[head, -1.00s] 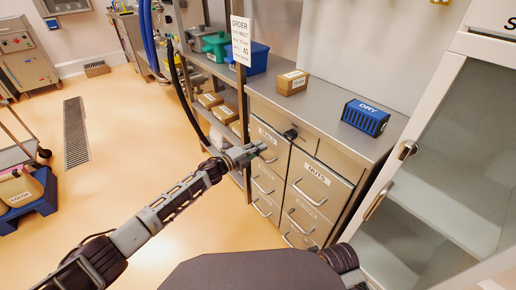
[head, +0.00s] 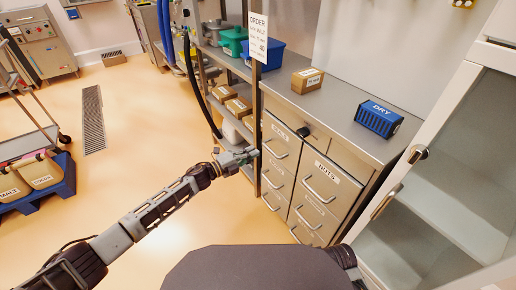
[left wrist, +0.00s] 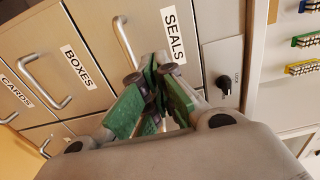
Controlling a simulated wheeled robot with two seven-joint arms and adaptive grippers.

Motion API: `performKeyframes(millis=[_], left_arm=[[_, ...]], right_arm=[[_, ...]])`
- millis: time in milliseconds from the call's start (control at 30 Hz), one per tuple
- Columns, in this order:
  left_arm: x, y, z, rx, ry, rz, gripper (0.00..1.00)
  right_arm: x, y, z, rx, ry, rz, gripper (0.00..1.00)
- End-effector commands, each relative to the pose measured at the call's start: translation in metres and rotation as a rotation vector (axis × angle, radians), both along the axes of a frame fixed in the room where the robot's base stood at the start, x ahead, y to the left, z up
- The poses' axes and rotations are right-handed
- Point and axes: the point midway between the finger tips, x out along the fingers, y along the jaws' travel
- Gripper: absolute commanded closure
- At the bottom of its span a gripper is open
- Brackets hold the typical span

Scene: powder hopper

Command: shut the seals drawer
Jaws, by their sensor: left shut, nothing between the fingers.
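The seals drawer (head: 283,138) is the top drawer of the left column in the steel cabinet. In the left wrist view its front (left wrist: 140,15) shows the SEALS label and a bar handle (left wrist: 122,42). Its front looks about level with its neighbours; I cannot tell whether a small gap remains. My left gripper (head: 252,155) is in front of the cabinet's left edge, near this drawer. In the left wrist view its green fingers (left wrist: 156,98) are shut and empty, covering part of the front below the label. I cannot tell whether they touch it. My right gripper is out of view.
The nuts drawer (head: 328,178) is to the right. A brown box (head: 307,80) and a blue DRY box (head: 379,119) stand on the worktop. An open-shelf rack adjoins at left; the floor before it is clear.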

Motion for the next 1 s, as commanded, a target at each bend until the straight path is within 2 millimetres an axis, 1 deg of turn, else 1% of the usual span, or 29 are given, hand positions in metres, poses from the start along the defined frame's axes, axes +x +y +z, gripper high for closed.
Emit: performKeyframes(millis=[33,100,300,800,1000], left_arm=[[-0.003,0.005,0.000,0.001,0.001,0.001,1.00],[-0.006,0.009,0.000,-0.001,0.001,0.000,1.00],[-0.010,0.015,0.000,0.001,-0.001,0.000,1.00],[-0.010,0.016,0.000,0.001,-0.001,0.000,1.00],[-0.011,0.013,0.001,-0.019,0.017,0.024,1.00]], right_arm=[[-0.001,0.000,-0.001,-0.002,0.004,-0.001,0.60],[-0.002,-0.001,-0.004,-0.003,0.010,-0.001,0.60],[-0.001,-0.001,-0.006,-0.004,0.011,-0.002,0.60],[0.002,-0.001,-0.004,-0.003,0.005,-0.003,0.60],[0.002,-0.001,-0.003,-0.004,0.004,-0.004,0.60]])
